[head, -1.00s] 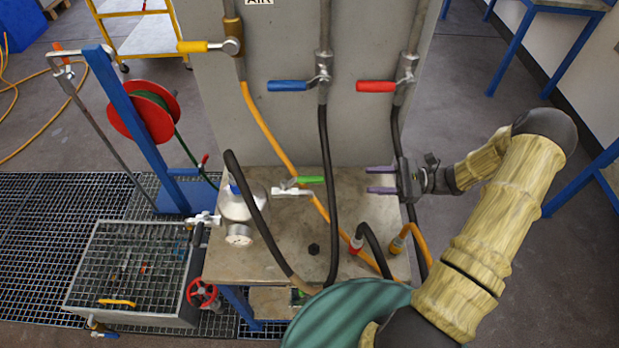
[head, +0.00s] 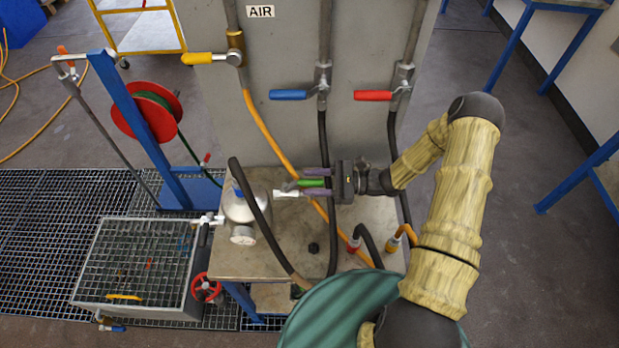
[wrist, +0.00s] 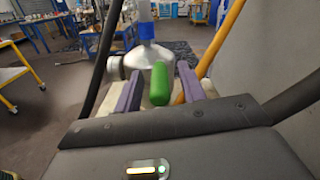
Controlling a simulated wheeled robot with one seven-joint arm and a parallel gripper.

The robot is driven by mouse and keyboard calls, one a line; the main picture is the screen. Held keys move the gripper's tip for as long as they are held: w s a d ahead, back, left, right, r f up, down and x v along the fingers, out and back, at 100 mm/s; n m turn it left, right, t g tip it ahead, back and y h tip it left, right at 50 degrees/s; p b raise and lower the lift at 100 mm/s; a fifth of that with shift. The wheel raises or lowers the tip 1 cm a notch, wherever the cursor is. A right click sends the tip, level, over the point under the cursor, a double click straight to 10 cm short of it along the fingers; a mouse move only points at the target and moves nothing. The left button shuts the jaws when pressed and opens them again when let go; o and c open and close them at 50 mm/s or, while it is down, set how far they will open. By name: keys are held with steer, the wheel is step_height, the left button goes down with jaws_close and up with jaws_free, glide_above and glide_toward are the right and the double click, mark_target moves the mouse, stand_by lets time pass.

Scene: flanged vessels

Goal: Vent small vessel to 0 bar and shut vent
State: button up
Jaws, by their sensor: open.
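The small silver vessel (head: 243,210) stands at the left of the bench top, with a round gauge (head: 242,235) on its front whose reading is too small to tell. A valve with a green lever (head: 311,183) sits to the vessel's right. My gripper (head: 317,182) is open, its purple fingers above and below the green lever in the head view. In the wrist view the green lever (wrist: 185,85) lies between the two purple fingers (wrist: 160,90), with a gap on both sides. The vessel (wrist: 148,60) shows behind it.
A black hose (head: 255,215) arches in front of the vessel. An orange hose (head: 275,150) and a black hose (head: 325,150) run down close to my gripper. The grey panel (head: 290,130) stands behind. A grated basin (head: 135,265) is at the left.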

steer(key=shift+a, duration=0.65)
jaws_close()
